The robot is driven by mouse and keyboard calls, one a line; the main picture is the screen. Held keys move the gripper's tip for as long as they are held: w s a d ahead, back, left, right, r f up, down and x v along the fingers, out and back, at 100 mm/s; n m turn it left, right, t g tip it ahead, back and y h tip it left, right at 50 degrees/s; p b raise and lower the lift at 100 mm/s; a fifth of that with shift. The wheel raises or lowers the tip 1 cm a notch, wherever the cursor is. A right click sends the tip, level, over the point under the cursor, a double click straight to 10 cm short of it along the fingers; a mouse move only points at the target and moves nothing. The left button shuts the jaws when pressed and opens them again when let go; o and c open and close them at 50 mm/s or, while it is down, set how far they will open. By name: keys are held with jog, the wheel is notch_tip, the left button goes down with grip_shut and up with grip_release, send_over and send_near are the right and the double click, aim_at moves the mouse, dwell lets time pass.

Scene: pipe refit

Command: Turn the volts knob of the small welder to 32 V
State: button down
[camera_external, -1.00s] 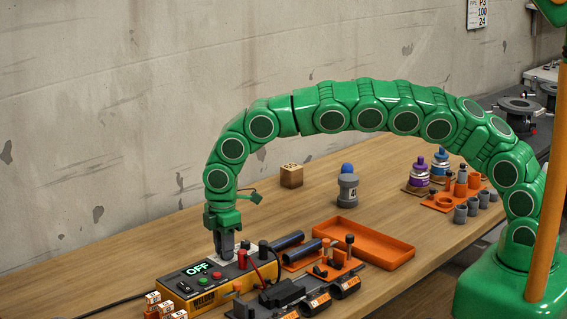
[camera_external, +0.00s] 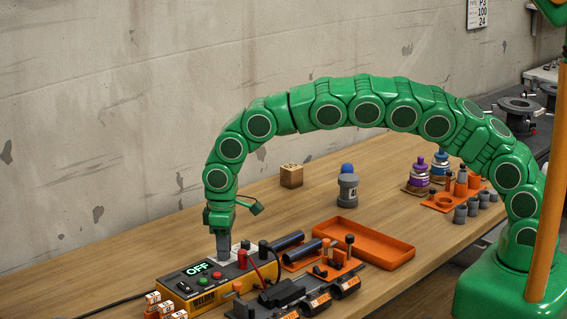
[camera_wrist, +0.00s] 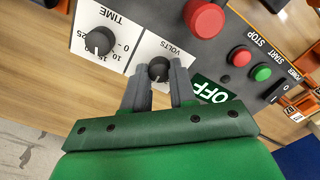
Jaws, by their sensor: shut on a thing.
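The small welder (camera_external: 205,291) is a yellow and black box at the lower left of the external view. Its display (camera_external: 198,269) reads OFF in green. In the wrist view the volts knob (camera_wrist: 158,66) is a small black dial on a white panel marked VOLTS. My gripper (camera_wrist: 158,76) points down on the welder's top, with its grey fingers on either side of the volts knob, shut on it. The fingers hide most of the volts scale, so the setting cannot be read. In the external view my gripper (camera_external: 223,251) covers the knob.
The time knob (camera_wrist: 99,41) is close beside the volts knob. An orange tray (camera_external: 362,245) lies to the right.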

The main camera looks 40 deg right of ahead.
dwell(0.3)
jog(key=c, duration=0.9)
grip_release()
jog(key=shift+r, duration=0.1)
notch_tip(320, 180, up, 8)
jog(key=shift+f, duration=0.15)
